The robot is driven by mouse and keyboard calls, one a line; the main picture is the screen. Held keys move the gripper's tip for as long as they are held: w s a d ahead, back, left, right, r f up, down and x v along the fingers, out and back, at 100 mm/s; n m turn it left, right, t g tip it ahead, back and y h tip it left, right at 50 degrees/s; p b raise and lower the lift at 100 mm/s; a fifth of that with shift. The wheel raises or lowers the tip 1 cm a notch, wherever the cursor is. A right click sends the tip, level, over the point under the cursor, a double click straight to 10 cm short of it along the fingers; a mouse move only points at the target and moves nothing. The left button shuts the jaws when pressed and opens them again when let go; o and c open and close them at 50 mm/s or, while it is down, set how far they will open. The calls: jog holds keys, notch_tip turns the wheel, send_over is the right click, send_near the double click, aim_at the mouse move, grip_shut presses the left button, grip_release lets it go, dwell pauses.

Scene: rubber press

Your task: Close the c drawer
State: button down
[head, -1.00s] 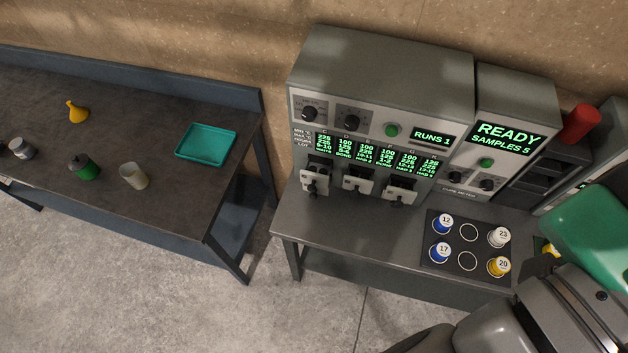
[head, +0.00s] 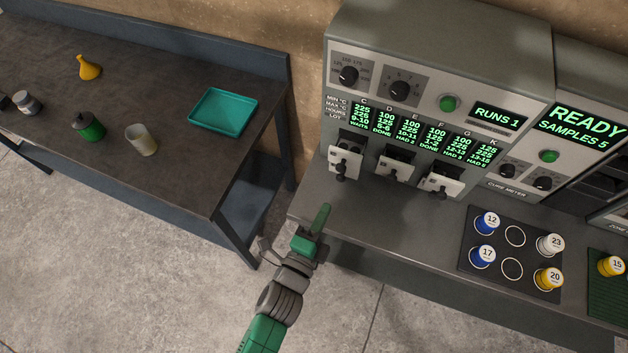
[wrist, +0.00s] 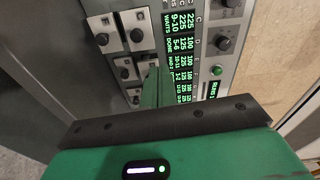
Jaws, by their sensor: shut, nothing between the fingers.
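The grey press (head: 440,60) has lettered display columns starting with C at the left. In the wrist view my green finger (wrist: 150,90) points toward the drawer fronts (wrist: 120,35), beside the display.
A dark sample mat (head: 500,283) with numbered cups lies on the bench at right. The side table (head: 180,185) at left holds a teal tray (head: 222,112), funnel and bottles. The bench between is clear.

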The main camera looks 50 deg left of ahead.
notch_tip(320, 180, down, 4)
jog(key=s, duration=0.3)
jog(key=p, duration=0.1)
send_near(339, 170)
jog(key=shift+m+g, duration=0.3)
jog(key=shift+m, duration=0.1)
jog(key=x, duration=0.6)
jog(key=shift+w+a+r, duration=0.1)
jog(key=shift+w+r, duration=0.1)
jog(key=shift+w, duration=0.2)
jog(key=shift+a, duration=0.1)
